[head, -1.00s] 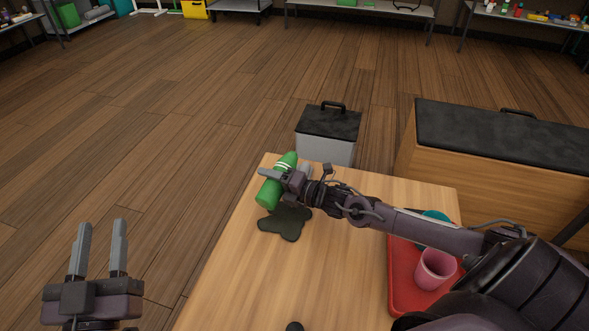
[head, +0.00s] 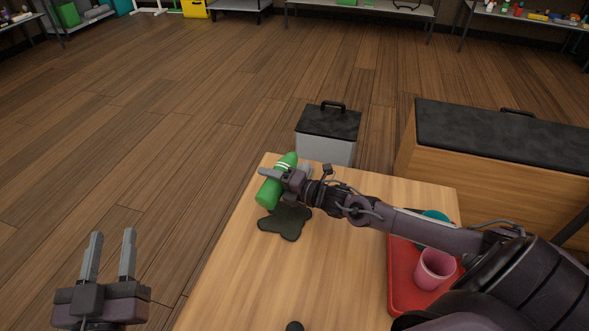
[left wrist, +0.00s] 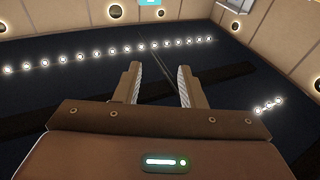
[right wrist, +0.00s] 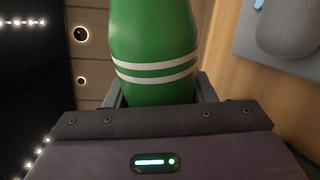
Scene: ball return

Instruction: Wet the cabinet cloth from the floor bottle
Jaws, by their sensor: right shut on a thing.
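The green bottle (head: 268,193) with white stripes is held tilted over the wooden table's (head: 235,270) far left corner. My right gripper (head: 279,178) is shut on it, and the bottle also fills the upper middle of the right wrist view (right wrist: 155,40). A dark cloth-like patch (head: 286,223) lies flat on the table, just below the bottle in the head view. I cannot tell whether it is wet or whether anything flows from the bottle. My left gripper (head: 109,236) is open and empty, left of the table. Its spread fingers show in the left wrist view (left wrist: 158,70).
A red tray (head: 396,290) with a pink cup (head: 434,269) stands on the table's right, partly under my right arm. A grey box with a black lid (head: 328,122) stands beyond the table. A wooden bench (head: 490,170) is at the right. The floor at left is clear.

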